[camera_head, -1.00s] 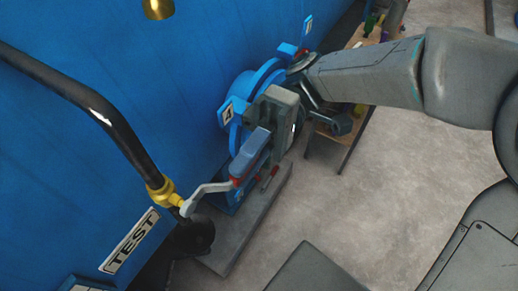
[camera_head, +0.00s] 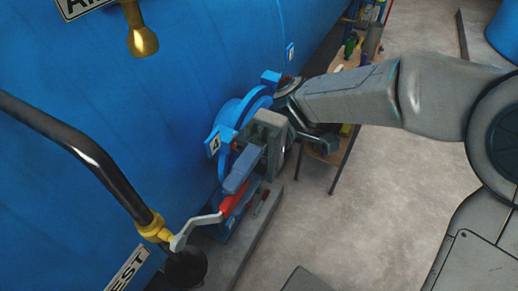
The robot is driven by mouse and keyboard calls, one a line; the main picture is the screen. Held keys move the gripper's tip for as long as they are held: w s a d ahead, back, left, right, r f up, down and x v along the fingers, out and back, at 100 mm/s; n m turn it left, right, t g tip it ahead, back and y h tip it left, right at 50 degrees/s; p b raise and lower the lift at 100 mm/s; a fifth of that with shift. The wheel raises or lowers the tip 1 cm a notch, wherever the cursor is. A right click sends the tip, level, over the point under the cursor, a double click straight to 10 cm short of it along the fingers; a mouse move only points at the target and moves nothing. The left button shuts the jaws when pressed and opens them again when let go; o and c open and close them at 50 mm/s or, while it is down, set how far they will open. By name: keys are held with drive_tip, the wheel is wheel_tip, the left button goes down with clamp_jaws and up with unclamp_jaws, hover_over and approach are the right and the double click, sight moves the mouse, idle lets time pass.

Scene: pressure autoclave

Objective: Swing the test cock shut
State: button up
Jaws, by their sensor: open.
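The test cock (camera_head: 155,228) is a yellow brass valve at the lower end of a bent black pipe, on the left. Its silver lever (camera_head: 197,226) runs up and right from the valve to a red grip (camera_head: 233,203). My gripper (camera_head: 247,199) is open at the grip's far end, with a blue-grey finger close over it. The other finger shows to the right, apart from the grip. I cannot tell whether either finger touches it. A TEST plate (camera_head: 128,271) is below the valve, partly cut off.
A blue vessel wall (camera_head: 120,150) fills the left. A blue round fitting (camera_head: 228,113) stands behind my gripper. Another brass fitting (camera_head: 141,38) hangs at upper left. A small wooden table (camera_head: 328,150) stands beyond my arm. Open floor (camera_head: 370,225) lies to the right.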

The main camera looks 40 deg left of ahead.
drive_tip(key=w+a, duration=0.2)
drive_tip(key=w, duration=1)
drive_tip(key=shift+p, duration=0.4)
drive_tip(key=shift+f, duration=0.15)
drive_tip(key=w+d+f+m+t+y+b, duration=0.1)
drive_tip(key=w+d+f+m+t+y, duration=0.1)
drive_tip(key=d+f+m+t, duration=0.35)
drive_tip(key=w+d+f+m+t+y, duration=0.2)
drive_tip(key=d+f+m+t+y, duration=0.15)
drive_tip(key=d+m+t, duration=0.2)
drive_tip(key=w+d+f+m+t+h+b, duration=0.1)
drive_tip(key=d+m+t, duration=0.8)
drive_tip(key=d, duration=1.4)
drive_tip(key=shift+w+d+f+t+h, duration=0.15)
drive_tip(key=shift+w+d+t+h, duration=0.15)
drive_tip(key=shift+t+h, duration=0.5)
